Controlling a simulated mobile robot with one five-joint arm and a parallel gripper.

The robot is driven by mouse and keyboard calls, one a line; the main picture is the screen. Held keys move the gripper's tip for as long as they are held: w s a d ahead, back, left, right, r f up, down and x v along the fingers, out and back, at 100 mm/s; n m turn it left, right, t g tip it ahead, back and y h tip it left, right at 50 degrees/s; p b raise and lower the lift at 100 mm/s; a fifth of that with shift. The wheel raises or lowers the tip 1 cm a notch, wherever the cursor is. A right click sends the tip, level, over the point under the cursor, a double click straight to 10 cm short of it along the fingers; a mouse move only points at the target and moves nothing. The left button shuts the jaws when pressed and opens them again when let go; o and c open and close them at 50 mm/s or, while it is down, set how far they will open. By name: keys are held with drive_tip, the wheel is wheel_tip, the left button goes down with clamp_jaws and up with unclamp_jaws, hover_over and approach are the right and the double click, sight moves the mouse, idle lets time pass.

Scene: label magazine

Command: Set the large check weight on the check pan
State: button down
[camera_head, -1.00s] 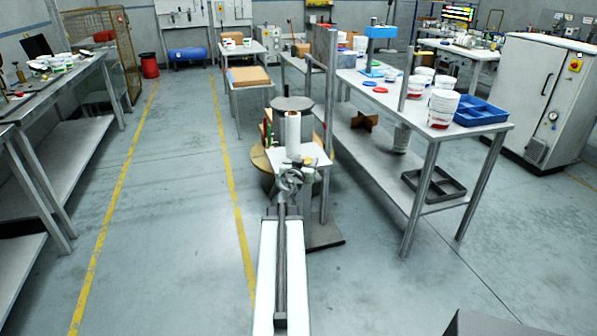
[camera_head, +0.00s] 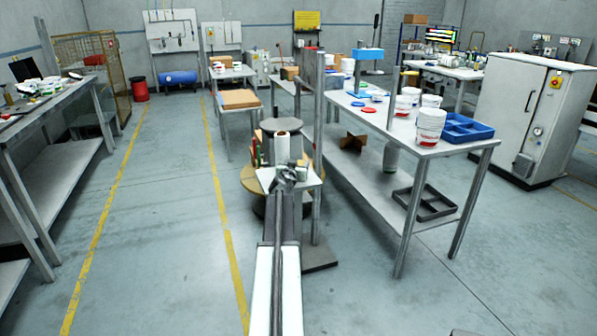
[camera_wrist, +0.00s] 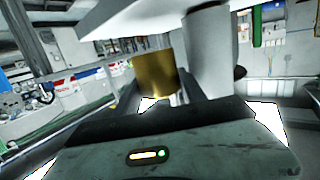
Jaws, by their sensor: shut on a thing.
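In the wrist view a brass-coloured cylinder (camera_wrist: 155,73), which looks like the large check weight, sits just beyond the dark body of my gripper. My gripper (camera_head: 289,176) is shut on it; the fingertips are hard to make out. In the head view the gripper is at the end of my outstretched arm, by the small white stand, and the weight is too small to tell there. I cannot make out the check pan in either view.
A white roll (camera_head: 289,147) stands on the small stand (camera_head: 310,180), close to my gripper; it also shows beside the weight in the wrist view (camera_wrist: 207,55). A long table (camera_head: 440,148) with tubs and a blue tray (camera_head: 466,128) is right. Open floor lies left.

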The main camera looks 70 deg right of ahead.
drive_tip(key=shift+f+b, duration=1.85)
drive_tip(key=shift+r, duration=0.15)
drive_tip(key=c, duration=1)
unclamp_jaws()
drive_tip(key=shift+o, duration=0.3)
drive_tip(key=shift+a+r, duration=0.1)
drive_tip(key=shift+a, duration=0.25)
drive_tip(key=s+a+r+p, duration=0.1)
drive_tip(key=a+p, duration=0.1)
drive_tip(key=a, duration=0.9)
drive_tip(key=shift+r, duration=0.3)
drive_tip(key=shift+s+a, duration=0.1)
